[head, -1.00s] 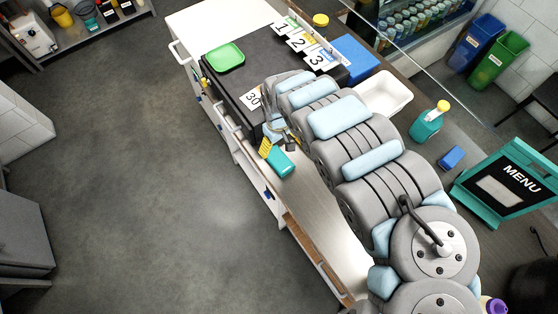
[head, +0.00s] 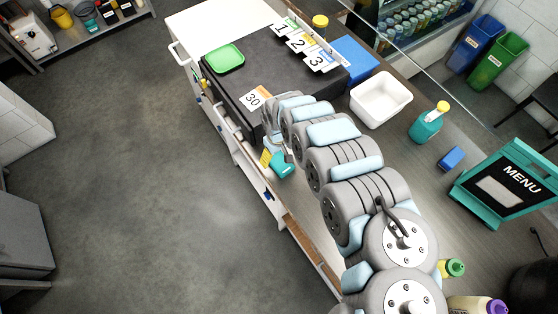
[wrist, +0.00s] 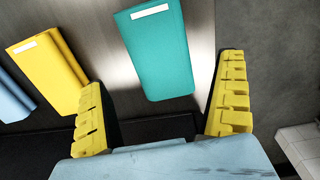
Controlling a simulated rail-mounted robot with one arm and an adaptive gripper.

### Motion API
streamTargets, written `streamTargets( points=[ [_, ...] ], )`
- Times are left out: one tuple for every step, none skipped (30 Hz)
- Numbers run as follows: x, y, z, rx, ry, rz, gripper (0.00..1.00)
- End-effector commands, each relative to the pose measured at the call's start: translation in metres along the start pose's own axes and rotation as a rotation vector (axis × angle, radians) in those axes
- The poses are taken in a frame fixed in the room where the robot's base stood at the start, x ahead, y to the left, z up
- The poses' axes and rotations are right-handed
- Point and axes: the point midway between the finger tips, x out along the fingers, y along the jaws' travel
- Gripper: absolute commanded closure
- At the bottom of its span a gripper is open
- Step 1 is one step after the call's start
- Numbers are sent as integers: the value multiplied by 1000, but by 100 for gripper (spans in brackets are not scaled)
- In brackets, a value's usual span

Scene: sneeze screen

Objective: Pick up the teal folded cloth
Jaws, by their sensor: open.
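The teal folded cloth (wrist: 155,50) lies flat on the counter in the wrist view, with a white label near its far end. It also shows in the head view (head: 285,171), partly covered by my arm's end. My gripper (wrist: 160,75) is open and empty, its two yellow ridged fingers spread to either side of the cloth's near end. The cloth appears between the fingers, and I see no contact. The height gap is hard to tell.
A yellow folded cloth (wrist: 48,75) lies left of the teal one, close to the left finger. A blue folded cloth (wrist: 12,100) lies farther left. A black unit (head: 230,88) stands beside the cloths. A white bin (head: 381,98) and teal bottle (head: 426,125) stand right of my arm.

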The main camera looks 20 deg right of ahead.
Motion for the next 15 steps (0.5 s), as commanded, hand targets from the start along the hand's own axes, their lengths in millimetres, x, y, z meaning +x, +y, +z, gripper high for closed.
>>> streamTargets(
  points=[
    [4,-2,0,1,0,-4,0],
    [6,-2,0,0,-1,-3,0],
    [8,-2,-1,0,-1,-3,0],
    [10,-2,-1,1,-1,-2,0],
    [11,-2,-2,0,0,-1,0],
    [13,-2,-3,0,2,-1,0],
    [15,-2,-4,1,3,-2,0],
    [17,-2,-4,1,4,-2,0],
    [19,-2,-4,0,3,-2,0],
    [21,-3,-5,0,3,-2,0],
    [23,-3,-5,0,3,-2,0],
    [25,-2,-4,0,1,-1,0],
    [27,-2,-5,0,2,-1,0],
    [29,-2,-5,0,2,-1,0],
    [32,-2,-5,1,2,-2,0]
  ],
)
